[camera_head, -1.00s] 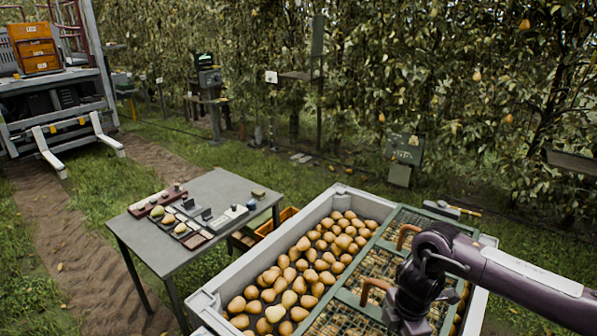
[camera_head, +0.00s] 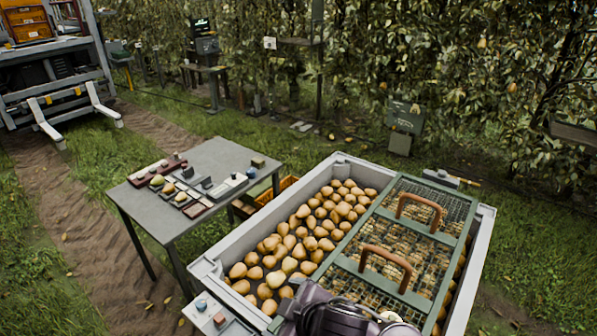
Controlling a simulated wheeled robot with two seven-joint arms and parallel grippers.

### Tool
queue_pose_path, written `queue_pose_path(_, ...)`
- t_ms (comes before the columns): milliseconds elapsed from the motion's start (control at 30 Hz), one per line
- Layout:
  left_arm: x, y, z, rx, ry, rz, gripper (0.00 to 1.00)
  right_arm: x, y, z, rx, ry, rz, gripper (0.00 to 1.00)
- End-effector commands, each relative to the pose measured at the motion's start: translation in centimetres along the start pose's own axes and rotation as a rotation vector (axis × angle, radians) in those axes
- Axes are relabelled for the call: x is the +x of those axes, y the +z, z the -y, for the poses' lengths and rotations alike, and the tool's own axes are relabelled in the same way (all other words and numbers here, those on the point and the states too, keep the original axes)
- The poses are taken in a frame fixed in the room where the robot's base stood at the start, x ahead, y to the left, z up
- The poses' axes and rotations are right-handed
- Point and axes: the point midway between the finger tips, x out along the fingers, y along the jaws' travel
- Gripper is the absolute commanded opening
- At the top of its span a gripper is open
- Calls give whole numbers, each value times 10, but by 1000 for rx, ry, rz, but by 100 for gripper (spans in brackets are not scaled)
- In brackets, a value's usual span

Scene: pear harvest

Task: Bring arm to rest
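Part of my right arm (camera_head: 340,316) shows at the bottom edge, in front of the near end of the pear bin. Its gripper fingers are out of the frame or hidden. My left arm and gripper are not in view. The grey bin (camera_head: 208,272) holds many yellow-brown pears (camera_head: 291,240) in its open left part. A green-framed mesh lid (camera_head: 347,262) with two brown handles (camera_head: 386,262) lies over the right part of the bin. Both handles are in clear view and nothing holds them.
A grey table (camera_head: 222,157) left of the bin carries small trays with pears (camera_head: 170,187) and small devices. An orange crate (camera_head: 277,190) sits between table and bin. A vehicle with orange crates (camera_head: 28,24) stands at back left. Leafy trees line the back.

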Motion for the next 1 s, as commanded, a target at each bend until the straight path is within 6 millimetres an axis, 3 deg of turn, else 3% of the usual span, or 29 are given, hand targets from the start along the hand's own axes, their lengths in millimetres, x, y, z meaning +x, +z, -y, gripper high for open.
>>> queue_pose_path(100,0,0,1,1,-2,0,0,-28,37,-11,261,67,104,92)
queue_pose_path(267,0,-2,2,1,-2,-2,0,-63,97,-15,524,119,268,92)
queue_pose_path(400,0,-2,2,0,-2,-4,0,-90,141,-7,686,136,390,92)
queue_pose_path(700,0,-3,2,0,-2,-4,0,-147,210,22,951,147,612,92)
queue_pose_path(733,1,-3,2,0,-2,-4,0,-149,216,26,969,145,630,92)
queue_pose_path(800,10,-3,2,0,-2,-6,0,-123,231,32,957,140,629,92)
queue_pose_path(1000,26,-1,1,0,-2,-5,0,-72,270,51,955,128,641,92)
